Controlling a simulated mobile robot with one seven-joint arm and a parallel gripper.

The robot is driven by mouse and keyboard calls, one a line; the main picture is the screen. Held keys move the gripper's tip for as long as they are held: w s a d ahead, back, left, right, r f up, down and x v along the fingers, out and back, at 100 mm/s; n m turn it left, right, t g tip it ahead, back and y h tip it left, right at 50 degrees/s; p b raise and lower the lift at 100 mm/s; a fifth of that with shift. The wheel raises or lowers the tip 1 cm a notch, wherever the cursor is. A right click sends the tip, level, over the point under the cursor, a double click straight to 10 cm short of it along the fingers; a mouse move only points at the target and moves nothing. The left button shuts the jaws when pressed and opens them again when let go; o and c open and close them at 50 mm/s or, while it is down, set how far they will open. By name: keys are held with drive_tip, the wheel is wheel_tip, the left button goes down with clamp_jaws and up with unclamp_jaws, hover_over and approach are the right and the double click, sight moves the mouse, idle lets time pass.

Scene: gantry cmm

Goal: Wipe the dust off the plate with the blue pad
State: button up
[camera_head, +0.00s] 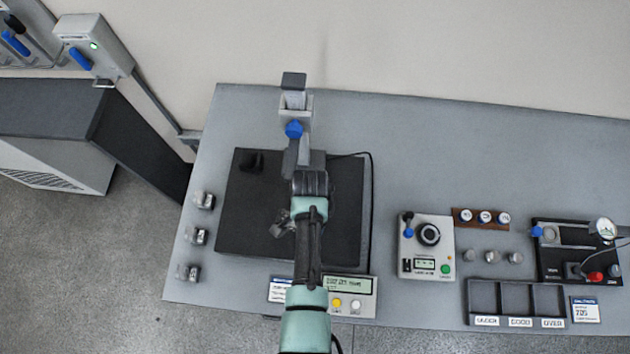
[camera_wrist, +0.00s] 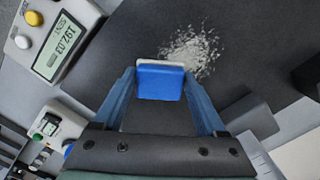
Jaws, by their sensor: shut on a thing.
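The plate (camera_head: 248,212) is a dark, near-black square slab on the grey table in the head view. It also fills much of the wrist view (camera_wrist: 262,50). A patch of white dust (camera_wrist: 197,50) lies on it just beyond the pad in the wrist view; I cannot make out the dust in the head view. My gripper (camera_wrist: 161,98) is shut on the blue pad (camera_wrist: 159,82), which has a pale far edge. The pad is over the plate, at the near edge of the dust. I cannot tell whether it touches the plate. My arm hides part of the plate in the head view.
A stand with a blue knob (camera_head: 293,129) rises at the plate's back. A display box (camera_head: 350,287) sits at its front, small metal parts (camera_head: 197,236) to its left. A control box (camera_head: 426,246) and a sorting tray (camera_head: 516,297) stand to the right. The back right table is clear.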

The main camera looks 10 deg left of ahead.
drive_tip(key=a+n, duration=0.2)
drive_tip(key=a, duration=0.1)
drive_tip(key=a+r+n+p, duration=0.1)
drive_tip(key=shift+w+a+r, duration=0.1)
drive_tip(key=shift+w+a, duration=0.15)
drive_tip(key=shift+a, duration=0.15)
drive_tip(key=shift+w+d+f+p, duration=0.1)
drive_tip(key=shift+d+f+p, duration=0.1)
drive_tip(key=shift+d, duration=0.7)
drive_tip(key=shift+d+f+p, duration=0.1)
drive_tip(key=shift+d+p, duration=0.05)
drive_tip(key=shift+d, duration=0.7)
drive_tip(key=shift+s+d+f, duration=0.1)
drive_tip(key=shift+d+f, duration=0.1)
drive_tip(key=shift+d, duration=0.6)
drive_tip(key=shift+s+d+f, duration=0.1)
drive_tip(key=shift+d+f, duration=0.1)
drive_tip(key=shift+d, duration=0.6)
wheel_tip(320, 180, up, 5)
drive_tip(key=p, duration=0.4)
drive_tip(key=shift+f+p, duration=0.15)
drive_tip(key=shift+p, duration=0.15)
drive_tip(key=shift+r, duration=0.65)
drive_tip(key=shift+r, duration=1.5)
